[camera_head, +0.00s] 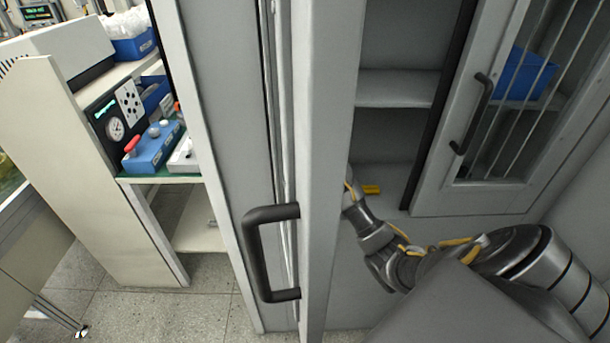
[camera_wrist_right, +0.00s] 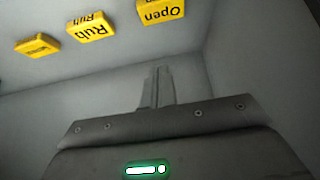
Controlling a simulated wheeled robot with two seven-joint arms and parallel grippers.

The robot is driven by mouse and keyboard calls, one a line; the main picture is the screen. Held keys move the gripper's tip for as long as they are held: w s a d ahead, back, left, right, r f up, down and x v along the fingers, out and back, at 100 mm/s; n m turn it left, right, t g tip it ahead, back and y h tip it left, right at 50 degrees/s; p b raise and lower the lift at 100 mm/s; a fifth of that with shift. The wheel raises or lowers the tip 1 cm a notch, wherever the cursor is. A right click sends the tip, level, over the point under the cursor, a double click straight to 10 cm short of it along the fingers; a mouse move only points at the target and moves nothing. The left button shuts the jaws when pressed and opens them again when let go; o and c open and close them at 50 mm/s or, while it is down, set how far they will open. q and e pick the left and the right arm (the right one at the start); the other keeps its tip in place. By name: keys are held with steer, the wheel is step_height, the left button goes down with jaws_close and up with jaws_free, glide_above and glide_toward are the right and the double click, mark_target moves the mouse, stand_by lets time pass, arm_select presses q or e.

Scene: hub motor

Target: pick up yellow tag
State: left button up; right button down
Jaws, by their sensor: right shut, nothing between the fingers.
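Several yellow tags with dark lettering show in the right wrist view, three of them clearly: one reading "Open" (camera_wrist_right: 161,12), one reading "Rub" (camera_wrist_right: 90,26), and a smaller one (camera_wrist_right: 36,45) at the left. They lie on a grey surface beyond my right gripper (camera_wrist_right: 156,75), whose fingers are together and empty, apart from the tags. In the head view a yellow tag (camera_head: 371,189) shows inside the cabinet, just beside my right gripper (camera_head: 349,190). The cabinet's front edge hides part of this gripper. My left gripper is not in view.
The grey cabinet (camera_head: 330,130) has a door with a black handle (camera_head: 270,252) left of my right arm. A glazed door (camera_head: 500,120) stands at the right, with a blue bin (camera_head: 527,75) behind it. A bench with a blue device (camera_head: 153,148) is at the left.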

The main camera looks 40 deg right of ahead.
steer(key=shift+s+d+f, duration=0.15)
steer(key=shift+d+f, duration=0.2)
steer(key=shift+d, duration=0.15)
steer(key=shift+p+x, duration=0.3)
steer(key=shift+x, duration=0.5)
steer(key=p+x, duration=0.1)
steer(key=x, duration=0.5)
steer(key=shift+d+f, duration=0.25)
steer(key=shift+f, duration=0.05)
steer(key=shift+a+f+p, duration=0.1)
steer(key=shift+f+p, duration=0.05)
steer(key=shift+p, duration=0.15)
steer(key=shift+s+a+p, duration=0.55)
steer(key=shift+s+a, duration=0.1)
steer(key=shift+s, duration=0.05)
steer(key=shift+s+a, duration=0.45)
steer(key=shift+s, duration=0.1)
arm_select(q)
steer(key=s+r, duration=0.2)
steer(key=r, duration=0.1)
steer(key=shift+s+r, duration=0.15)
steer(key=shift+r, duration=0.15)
arm_select(e)
steer(key=shift+f, duration=0.1)
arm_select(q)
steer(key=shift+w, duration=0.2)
